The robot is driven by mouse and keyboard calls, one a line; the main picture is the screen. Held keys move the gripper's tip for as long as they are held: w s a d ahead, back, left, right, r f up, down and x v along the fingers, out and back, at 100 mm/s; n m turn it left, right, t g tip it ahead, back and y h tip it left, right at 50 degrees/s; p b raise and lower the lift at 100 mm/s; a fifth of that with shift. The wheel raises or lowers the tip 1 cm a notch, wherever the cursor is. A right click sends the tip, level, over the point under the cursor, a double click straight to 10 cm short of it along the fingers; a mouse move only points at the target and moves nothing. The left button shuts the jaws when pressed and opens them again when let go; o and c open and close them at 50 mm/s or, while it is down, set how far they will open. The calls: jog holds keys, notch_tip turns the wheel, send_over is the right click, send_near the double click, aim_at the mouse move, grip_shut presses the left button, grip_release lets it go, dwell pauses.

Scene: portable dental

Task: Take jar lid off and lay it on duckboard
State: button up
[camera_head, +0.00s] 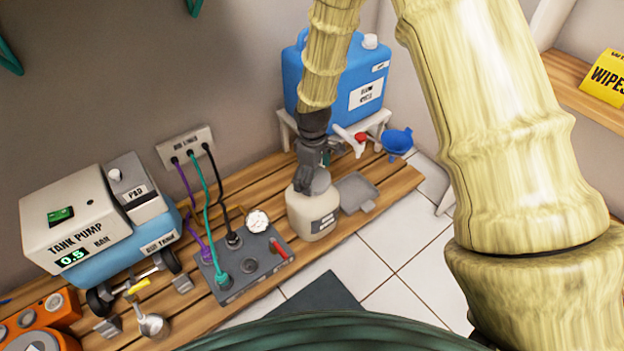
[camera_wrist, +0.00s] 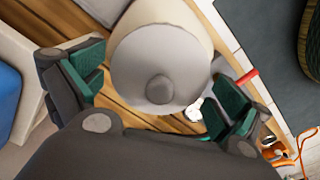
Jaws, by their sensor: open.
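The cream jar (camera_head: 312,215) with a dark label stands upright on the slatted wooden duckboard (camera_head: 403,182). Its grey lid (camera_wrist: 150,55), with a round knob (camera_wrist: 160,89) in the middle, sits on the jar top. In the head view the lid (camera_head: 321,184) is partly hidden behind my gripper (camera_head: 307,180). In the wrist view my gripper (camera_wrist: 152,88) is open, its green-padded fingers on either side of the lid with visible gaps. I cannot tell the exact height of the fingertips relative to the lid.
A grey tray (camera_head: 357,188) lies right beside the jar. A control box (camera_head: 243,268) with hoses and a gauge (camera_head: 257,220) stands to the left. A blue tank (camera_head: 336,82) on a white stand is behind, with a blue funnel (camera_head: 397,141) to its right. Bare slats show at right.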

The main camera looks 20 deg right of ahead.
jog(key=c, duration=0.6)
jog(key=shift+o, duration=0.2)
jog(key=shift+r, duration=0.15)
